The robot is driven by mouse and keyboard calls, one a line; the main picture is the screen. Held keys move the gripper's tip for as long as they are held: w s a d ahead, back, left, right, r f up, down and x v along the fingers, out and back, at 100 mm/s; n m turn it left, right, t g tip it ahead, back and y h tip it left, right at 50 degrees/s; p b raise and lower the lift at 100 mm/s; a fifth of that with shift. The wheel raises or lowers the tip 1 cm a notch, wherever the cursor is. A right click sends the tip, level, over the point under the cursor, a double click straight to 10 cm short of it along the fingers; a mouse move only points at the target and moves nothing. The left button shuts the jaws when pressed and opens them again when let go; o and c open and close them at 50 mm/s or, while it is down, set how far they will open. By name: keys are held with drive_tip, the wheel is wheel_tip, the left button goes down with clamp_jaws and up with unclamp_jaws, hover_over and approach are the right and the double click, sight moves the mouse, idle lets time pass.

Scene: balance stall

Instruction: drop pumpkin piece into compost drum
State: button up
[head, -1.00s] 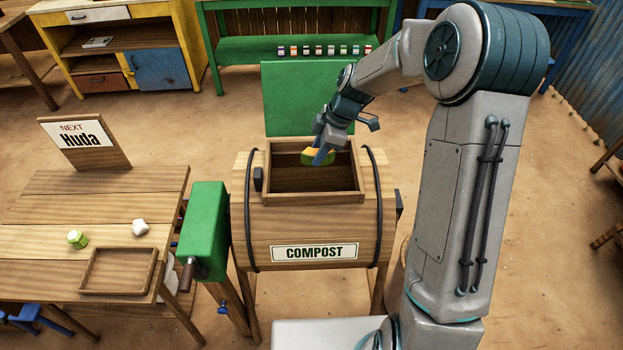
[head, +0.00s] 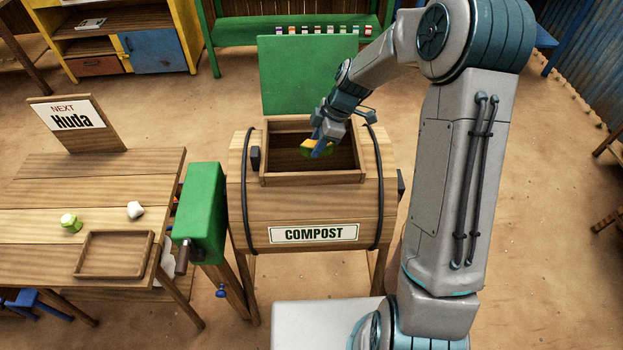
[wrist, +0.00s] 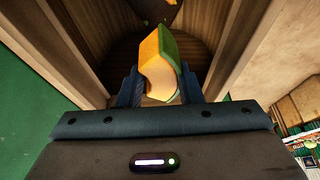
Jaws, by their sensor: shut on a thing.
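The wooden compost drum (head: 310,205) stands at the centre in the head view, with its square top hatch open and the green lid (head: 308,75) raised behind. My gripper (head: 322,143) is at the hatch opening, pointing down into it. It is shut on the pumpkin piece (head: 308,148), an orange and green wedge. In the wrist view the pumpkin piece (wrist: 160,65) sits between both fingers, with the dark drum interior (wrist: 120,50) beyond it. A dark lump (wrist: 155,8) shows at the top of that view; I cannot tell what it is.
A wooden table (head: 50,185) on the left holds an empty tray (head: 113,255), a green-and-white item (head: 71,223), a white item (head: 135,210) and a "Huda" sign (head: 70,117). A green crank box (head: 200,213) stands beside the drum. Open floor lies behind and to the right.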

drive_tip(key=o, duration=1.1)
drive_tip(key=shift+c, duration=0.2)
drive_tip(key=shift+r, duration=0.15)
drive_tip(key=b+v, duration=0.2)
drive_tip(key=v, duration=1.1)
drive_tip(key=shift+d+r+b, duration=0.2)
drive_tip(key=shift+b, duration=0.1)
drive_tip(key=shift+s, duration=0.1)
drive_tip(key=s+d+r+m+t+h, duration=0.1)
drive_tip(key=s+d+m+t+h, duration=0.1)
drive_tip(key=s+m, duration=0.7)
drive_tip(key=s+d+r+m+t+h, duration=0.1)
drive_tip(key=s+d+m+h, duration=0.1)
drive_tip(key=s+m, duration=0.7)
drive_tip(key=s+d, duration=0.1)
drive_tip(key=s, duration=0.7)
drive_tip(key=shift+d+t, duration=0.4)
